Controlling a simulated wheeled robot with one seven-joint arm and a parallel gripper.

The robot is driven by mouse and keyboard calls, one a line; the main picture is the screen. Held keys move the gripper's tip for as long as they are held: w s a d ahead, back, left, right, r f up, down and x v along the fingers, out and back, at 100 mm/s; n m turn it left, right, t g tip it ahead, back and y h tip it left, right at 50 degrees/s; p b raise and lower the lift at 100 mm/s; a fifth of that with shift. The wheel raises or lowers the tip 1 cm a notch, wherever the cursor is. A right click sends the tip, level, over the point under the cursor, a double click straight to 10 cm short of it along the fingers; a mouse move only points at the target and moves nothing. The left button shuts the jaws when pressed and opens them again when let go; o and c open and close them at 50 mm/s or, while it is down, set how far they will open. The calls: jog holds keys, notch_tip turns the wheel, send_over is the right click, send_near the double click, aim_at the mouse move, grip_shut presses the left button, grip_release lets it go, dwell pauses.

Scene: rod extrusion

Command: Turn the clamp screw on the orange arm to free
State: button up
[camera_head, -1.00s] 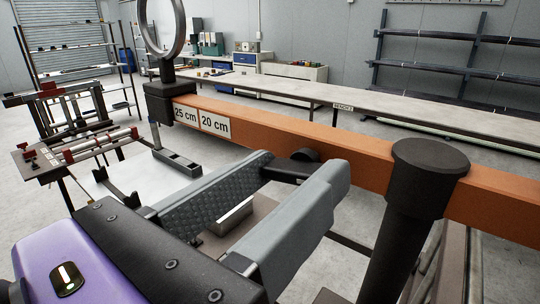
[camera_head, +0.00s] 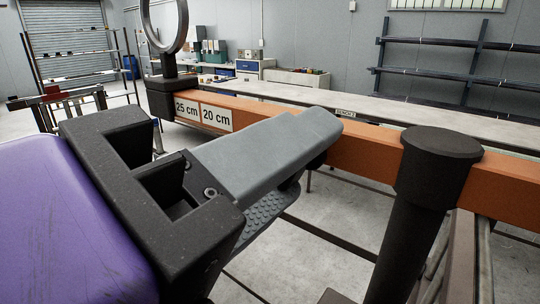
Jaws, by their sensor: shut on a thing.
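The orange arm (camera_head: 372,160) runs across the view, with "25 cm" and "20 cm" labels (camera_head: 203,113) towards its left end. My gripper (camera_head: 308,163) is in front of the arm's near side, rolled so that one grey finger lies above the other. The textured pad of the lower finger shows. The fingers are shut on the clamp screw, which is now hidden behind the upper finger. How far the screw has turned cannot be seen.
A black capped post (camera_head: 425,185) stands against the arm just right of my gripper. A black ring (camera_head: 165,25) stands on the arm's left end block. A long pale bench (camera_head: 400,121) lies behind. Shelves (camera_head: 440,62) are on the back wall.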

jog(key=n, duration=0.4)
jog(key=shift+n+p, duration=0.3)
jog(key=shift+n, duration=0.1)
dwell(0.5)
jog(key=o, duration=1.4)
jog(key=shift+b+v, duration=1.05)
jog(key=shift+v, duration=2.9)
jog(key=shift+a, duration=0.1)
